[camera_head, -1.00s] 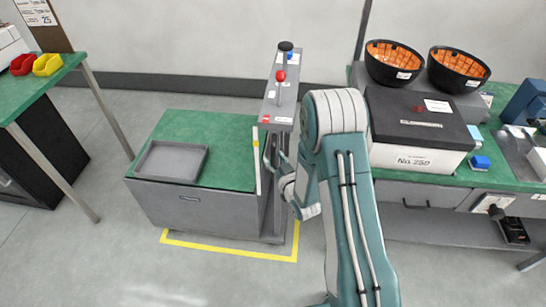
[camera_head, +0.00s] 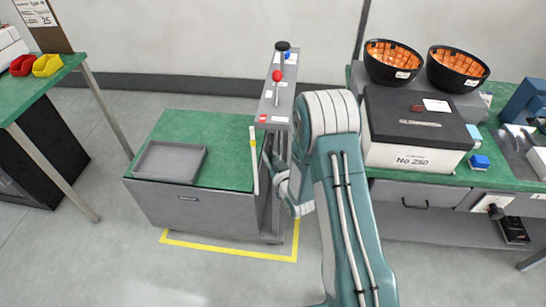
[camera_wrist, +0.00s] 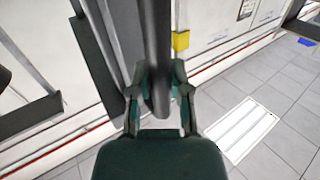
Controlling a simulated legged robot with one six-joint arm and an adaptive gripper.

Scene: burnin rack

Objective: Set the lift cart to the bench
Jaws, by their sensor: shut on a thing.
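The lift cart has a green top (camera_head: 222,130), a grey front panel (camera_head: 195,212) and a grey post (camera_head: 273,115) at its right. A shallow grey tray (camera_head: 168,162) lies on the top's left half. A black knob (camera_head: 282,46) and a red knob (camera_head: 277,76) stand on the post. A pale upright strip (camera_head: 254,165) with a yellow mark is beside the green top. My gripper (camera_head: 274,160) is at the post's right side, partly hidden. In the wrist view, my gripper (camera_wrist: 159,85) is shut on a dark grey bar (camera_wrist: 155,35); what the bar joins is unclear.
A green bench (camera_head: 75,62) with red and yellow bins is at the left. Another bench (camera_head: 440,180) at the right carries a black-lidded box (camera_head: 415,115) and two orange-lined bowls. Yellow tape (camera_head: 230,251) marks the floor around the cart. Clear floor lies in front.

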